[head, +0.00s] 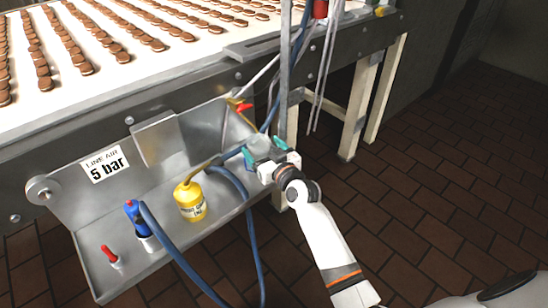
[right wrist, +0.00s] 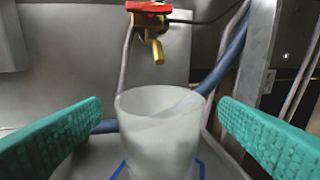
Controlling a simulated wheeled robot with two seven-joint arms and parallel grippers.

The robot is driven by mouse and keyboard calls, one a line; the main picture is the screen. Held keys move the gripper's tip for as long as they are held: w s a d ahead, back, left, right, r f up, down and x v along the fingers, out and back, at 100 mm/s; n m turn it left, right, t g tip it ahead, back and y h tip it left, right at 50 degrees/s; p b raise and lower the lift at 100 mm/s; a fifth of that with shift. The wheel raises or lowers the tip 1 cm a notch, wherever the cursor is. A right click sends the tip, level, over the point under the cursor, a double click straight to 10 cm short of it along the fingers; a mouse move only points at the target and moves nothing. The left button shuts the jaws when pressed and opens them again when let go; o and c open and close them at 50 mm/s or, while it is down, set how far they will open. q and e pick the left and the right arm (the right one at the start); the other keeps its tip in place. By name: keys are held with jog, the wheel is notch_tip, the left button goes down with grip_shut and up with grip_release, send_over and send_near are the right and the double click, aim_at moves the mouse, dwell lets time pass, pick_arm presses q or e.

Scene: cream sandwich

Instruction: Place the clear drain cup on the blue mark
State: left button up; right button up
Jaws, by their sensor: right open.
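The clear drain cup (right wrist: 160,135) stands upright between my right gripper's open fingers in the right wrist view, with a gap on each side. Blue lines of the blue mark (right wrist: 201,168) show on both sides of the cup's lower part, so the cup appears to be over the mark. The cup's base is cut off by the frame edge. My right gripper (head: 264,149) is open at the right end of the metal tray in the head view, with teal fingers around the faintly visible cup. My left gripper is not in view.
A brass tap with a red handle (right wrist: 148,8) is above and behind the cup. Blue hoses and a metal post (right wrist: 258,70) are close on the right. The tray (head: 110,285) holds a yellow oil can (head: 190,203), a blue-topped tool (head: 136,220) and a red-tipped item (head: 109,254).

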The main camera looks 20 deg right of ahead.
pick_arm(q)
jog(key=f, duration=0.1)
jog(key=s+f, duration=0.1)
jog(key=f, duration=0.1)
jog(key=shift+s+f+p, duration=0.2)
jog(key=shift+p, duration=0.15)
pick_arm(e)
jog(key=s+d, duration=0.1)
jog(key=s, duration=0.6)
jog(key=shift+r, duration=0.25)
dwell(1.3)
